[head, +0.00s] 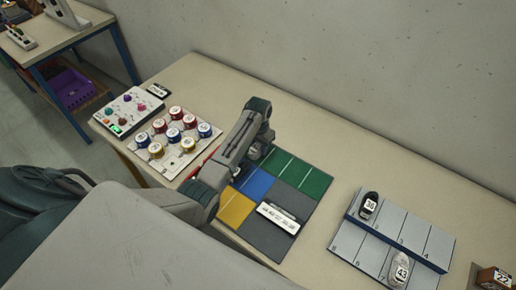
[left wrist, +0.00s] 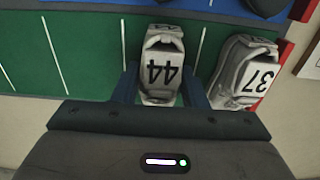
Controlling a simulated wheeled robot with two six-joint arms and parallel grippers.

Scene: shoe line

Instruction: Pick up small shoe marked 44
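The small grey shoe marked 44 (left wrist: 162,68) stands on the green part of the mat in the left wrist view, with its black number on a white label. My left gripper (left wrist: 161,90) is open, with one blue finger on each side of this shoe's near end; I cannot tell whether they touch it. In the head view my left gripper (head: 257,152) points down at the mat's far left part, and my arm hides the shoe there. A grey shoe marked 37 (left wrist: 247,75) stands just right of the right finger. My right gripper is not in view.
The colored mat (head: 312,183) carries a white label plate (head: 278,218). A grey numbered rack (head: 415,236) holds shoes marked 36 (head: 369,205) and 43 (head: 399,270). A brown box marked 22 (head: 494,278) is at far right. Several colored round tins (head: 173,135) stand left of my arm.

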